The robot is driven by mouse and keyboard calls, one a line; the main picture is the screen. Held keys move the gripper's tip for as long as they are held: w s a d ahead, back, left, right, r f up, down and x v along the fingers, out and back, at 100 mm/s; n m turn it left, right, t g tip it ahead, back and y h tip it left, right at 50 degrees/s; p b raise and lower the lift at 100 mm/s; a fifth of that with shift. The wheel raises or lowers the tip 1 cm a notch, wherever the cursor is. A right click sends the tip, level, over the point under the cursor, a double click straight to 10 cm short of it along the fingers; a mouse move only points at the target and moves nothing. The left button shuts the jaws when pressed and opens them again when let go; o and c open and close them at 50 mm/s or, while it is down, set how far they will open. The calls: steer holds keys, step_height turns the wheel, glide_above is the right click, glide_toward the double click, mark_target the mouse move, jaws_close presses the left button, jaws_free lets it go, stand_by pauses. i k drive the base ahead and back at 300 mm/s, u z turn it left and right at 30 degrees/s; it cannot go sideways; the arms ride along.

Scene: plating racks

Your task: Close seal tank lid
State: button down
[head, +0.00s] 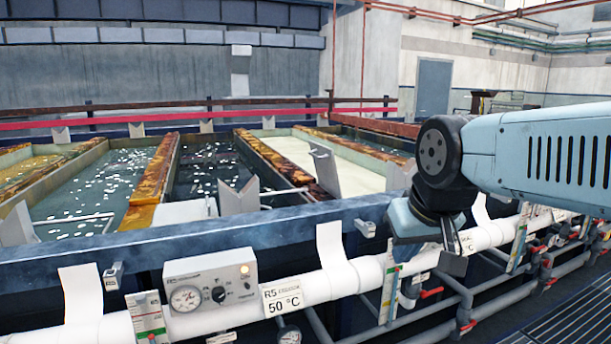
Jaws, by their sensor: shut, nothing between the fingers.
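Several open tanks stand in a row behind a blue front rail (260,225). One holds dark liquid (215,165) and another pale cream liquid (335,168). I cannot tell which is the seal tank, and no lid is clearly recognisable. A pale tilted plate (324,170) stands near the front of the cream tank. My gripper (454,262) points down at the right, in front of the rail and near the white pipe. It is shut and appears empty. My arm hides part of the tanks at the right.
A control box with a dial (212,285) sits at the front rail. A white pipe (330,285) runs along the front, with grey pipes and red-handled valves (468,327) at the right. A dark floor grating (570,325) lies at lower right.

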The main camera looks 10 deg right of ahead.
mark_target(320, 170)
steer(key=u, duration=0.35)
steer(key=i, duration=0.15)
steer(key=z, duration=2.65)
steer(key=k, duration=1.25)
steer(key=u, duration=0.85)
steer(key=i, duration=1.1)
steer(key=u, duration=0.65)
steer(key=i, duration=0.4)
steer(key=u, duration=0.1)
